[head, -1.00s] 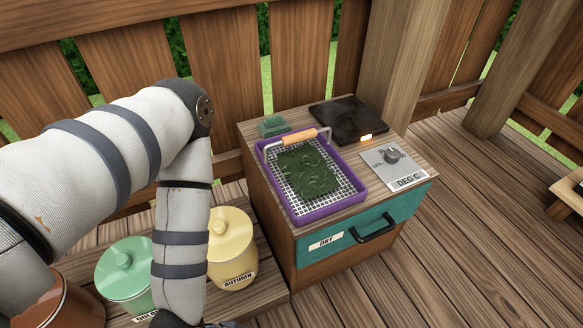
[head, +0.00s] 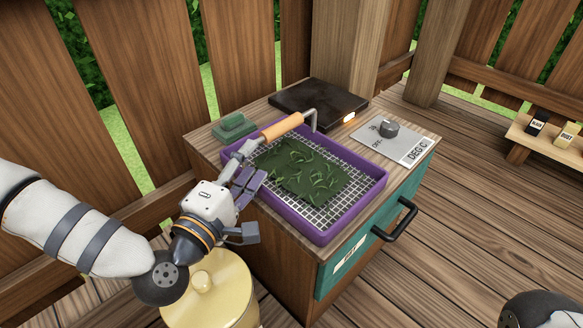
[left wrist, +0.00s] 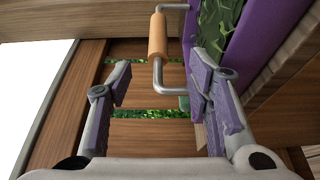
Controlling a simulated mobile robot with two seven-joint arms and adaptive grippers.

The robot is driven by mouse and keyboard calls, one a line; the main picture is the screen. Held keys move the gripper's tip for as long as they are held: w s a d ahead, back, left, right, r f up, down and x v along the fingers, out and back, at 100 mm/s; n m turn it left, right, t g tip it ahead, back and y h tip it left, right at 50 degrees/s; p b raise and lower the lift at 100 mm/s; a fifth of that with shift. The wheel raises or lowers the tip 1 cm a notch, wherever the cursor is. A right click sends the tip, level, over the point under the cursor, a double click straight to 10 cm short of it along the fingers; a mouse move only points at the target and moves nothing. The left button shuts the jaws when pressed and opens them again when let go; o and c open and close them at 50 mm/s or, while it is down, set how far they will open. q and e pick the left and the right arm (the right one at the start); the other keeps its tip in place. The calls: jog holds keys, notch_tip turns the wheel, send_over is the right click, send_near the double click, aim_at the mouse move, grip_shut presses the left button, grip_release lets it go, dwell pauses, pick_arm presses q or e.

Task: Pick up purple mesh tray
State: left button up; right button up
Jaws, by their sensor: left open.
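The purple mesh tray (head: 318,234) sits on top of a wooden cabinet, with dark green leaves (head: 304,172) on its white mesh. Its handle, an orange grip (head: 282,127) on a bent metal bar, rises at the tray's far left side. My left gripper (head: 252,208) is open and empty beside the tray's left edge, near the handle's near end. In the left wrist view, the orange grip (left wrist: 157,36) shows ahead between my open fingers (left wrist: 160,72). The tray's purple wall (left wrist: 258,32) is at the right, close to the right finger. My right gripper is not in view.
Behind the tray are a dark hot plate (head: 318,104) and a green block (head: 233,127). A dial panel (head: 405,135) is to the right. A yellow lidded jar (head: 215,295) stands below my left gripper. A wooden fence rises behind.

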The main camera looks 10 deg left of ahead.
aim_at(273, 135)
pick_arm(q)
jog(key=b+x, duration=0.2)
jog(key=x, duration=0.9)
jog(key=shift+d+b, duration=0.1)
jog(key=shift+b, duration=0.25)
jog(key=shift+r, duration=0.15)
grip_shut()
